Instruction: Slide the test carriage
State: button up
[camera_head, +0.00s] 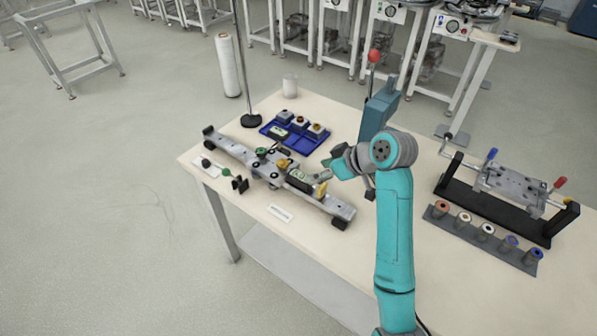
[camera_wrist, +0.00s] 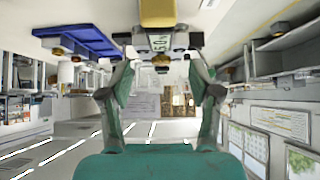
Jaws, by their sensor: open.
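A grey rail (camera_head: 236,148) with dark end feet lies slantwise on the table. Fittings on it include a dark block with a pale greenish face (camera_head: 299,179) and a yellow piece (camera_head: 321,190), likely the test carriage. In the wrist view a yellow block (camera_wrist: 158,12) stands at the top centre, above a small display box (camera_wrist: 160,42). My gripper (camera_wrist: 160,68) is open, its two fingers apart below that box, with nothing clearly held. In the head view my gripper (camera_head: 326,174) is close to the rail's right half; contact cannot be told.
A blue tray (camera_head: 309,145) with several small parts lies behind the rail. A metal stand (camera_head: 251,119) and a clear cup (camera_head: 290,86) are farther back. A black-framed fixture (camera_head: 500,209) and a strip of rollers (camera_head: 482,237) occupy the right. The front-left table edge is near the rail.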

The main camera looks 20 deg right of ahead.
aim_at(301, 176)
jog(key=x, duration=0.9)
jog(key=shift+w+a+f, duration=0.1)
jog(key=shift+a+f, duration=0.05)
jog(key=shift+f, duration=0.05)
grip_shut()
